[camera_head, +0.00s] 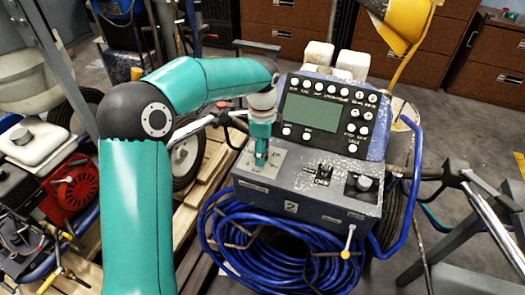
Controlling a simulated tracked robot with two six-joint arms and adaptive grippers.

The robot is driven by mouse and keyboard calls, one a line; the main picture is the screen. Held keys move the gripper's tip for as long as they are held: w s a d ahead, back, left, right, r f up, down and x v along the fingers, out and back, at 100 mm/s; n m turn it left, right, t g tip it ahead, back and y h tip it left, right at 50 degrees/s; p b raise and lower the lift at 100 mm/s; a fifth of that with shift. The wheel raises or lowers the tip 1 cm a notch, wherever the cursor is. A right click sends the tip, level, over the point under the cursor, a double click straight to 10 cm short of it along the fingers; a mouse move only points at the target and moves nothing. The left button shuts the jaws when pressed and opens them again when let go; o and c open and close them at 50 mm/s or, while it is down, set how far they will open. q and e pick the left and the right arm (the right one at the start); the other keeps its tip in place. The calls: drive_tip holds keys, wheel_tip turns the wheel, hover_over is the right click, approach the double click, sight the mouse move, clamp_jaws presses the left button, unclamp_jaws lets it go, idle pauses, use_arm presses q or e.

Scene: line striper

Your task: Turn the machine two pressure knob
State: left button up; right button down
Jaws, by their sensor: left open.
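The line striper marked "2" (290,207) stands at the centre, with a dark blue display panel (318,112) and a worn grey control box (318,205) below it. On the box, a round knob (363,184) sits at the right and a black switch marked OFF (323,173) in the middle. My left gripper (261,160) points down over the light plate (262,170) at the box's left. It is open; its fingers look close together at this size. It hides what is under it, and I cannot tell whether it touches anything. My right gripper is out of view.
A coiled blue hose (280,250) hangs below the box. A red and black engine (75,190) stands at the left. Handlebars (485,205) reach in from the right. A yellow part (405,20) hangs above. Brown cabinets (290,25) line the back.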

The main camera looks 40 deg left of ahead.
use_arm(q)
clamp_jaws()
idle(0.3)
drive_tip(key=shift+n, duration=0.3)
drive_tip(key=n+p, duration=0.1)
drive_tip(key=n, duration=0.1)
drive_tip(key=shift+n, duration=0.3)
drive_tip(key=n+p, duration=0.1)
drive_tip(key=n, duration=0.3)
drive_tip(key=shift+n, duration=0.3)
drive_tip(key=n+p, duration=0.1)
drive_tip(key=n, duration=0.3)
drive_tip(key=shift+n, duration=2)
